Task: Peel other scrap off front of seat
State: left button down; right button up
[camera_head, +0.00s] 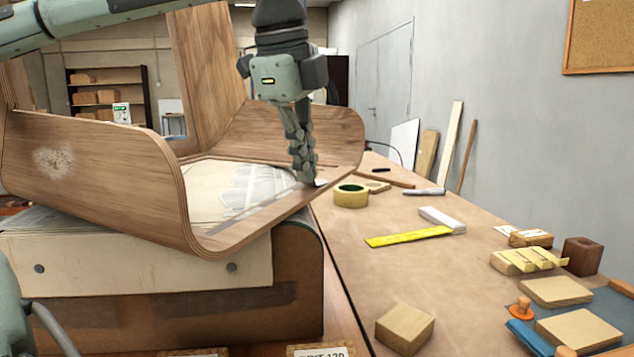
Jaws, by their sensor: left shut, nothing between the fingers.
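The seat is a bent wood-veneer shell (100,165) resting on a wooden form block at the left. A pale, whitish sheet-like patch (240,192) lies on its flat inner face; I cannot tell whether it is scrap or a reflection. A rough pale patch (53,162) marks the outer face of the left side. My left gripper (304,182) points down and is shut and empty, its tips at the seat's right edge. A small white piece (320,183) shows beside the tips; whether they touch is unclear. My right gripper is not in view.
More wood blocks and a blue mat (534,340) lie far right. The bench middle is mostly clear.

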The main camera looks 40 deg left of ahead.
pick_arm(q)
jog(key=shift+r, duration=0.1)
notch_tip(320, 180, up, 6)
dwell(0.9)
dwell(0.4)
